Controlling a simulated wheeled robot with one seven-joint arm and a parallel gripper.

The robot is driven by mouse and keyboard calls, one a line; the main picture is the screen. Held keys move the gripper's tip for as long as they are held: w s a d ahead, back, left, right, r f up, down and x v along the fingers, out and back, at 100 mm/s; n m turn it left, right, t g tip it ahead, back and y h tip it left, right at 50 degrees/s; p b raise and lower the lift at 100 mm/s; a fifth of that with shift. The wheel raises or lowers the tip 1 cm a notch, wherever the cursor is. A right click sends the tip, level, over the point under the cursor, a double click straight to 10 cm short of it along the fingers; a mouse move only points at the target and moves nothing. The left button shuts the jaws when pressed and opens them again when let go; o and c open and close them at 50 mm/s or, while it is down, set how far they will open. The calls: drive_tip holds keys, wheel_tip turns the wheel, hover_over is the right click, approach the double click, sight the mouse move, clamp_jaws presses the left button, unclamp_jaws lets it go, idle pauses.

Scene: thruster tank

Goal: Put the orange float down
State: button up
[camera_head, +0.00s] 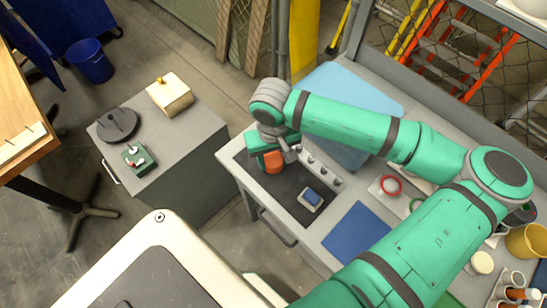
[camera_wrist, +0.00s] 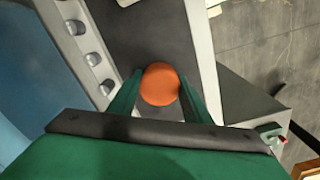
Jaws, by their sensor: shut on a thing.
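The orange float (camera_head: 273,162) is round and sits between the fingers of my green gripper (camera_wrist: 160,88), which is shut on it. It also shows in the wrist view (camera_wrist: 161,83), with a green finger on each side. The float is over the left end of a dark mat (camera_head: 290,190) on the grey workbench (camera_head: 322,232). I cannot tell whether the float touches the mat. My wrist hides part of the float's surroundings in the head view.
A row of grey knobs (camera_head: 320,167) runs beside the mat. A small blue-topped block (camera_head: 311,198) stands on the mat. A grey cabinet (camera_head: 185,127) stands left, across a gap.

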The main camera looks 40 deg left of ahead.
sight(273, 160)
drive_tip(key=shift+f, duration=0.1)
drive_tip(key=o, duration=1.1)
wheel_tip(273, 160, up, 12)
drive_tip(key=shift+s, duration=0.1)
idle(0.4)
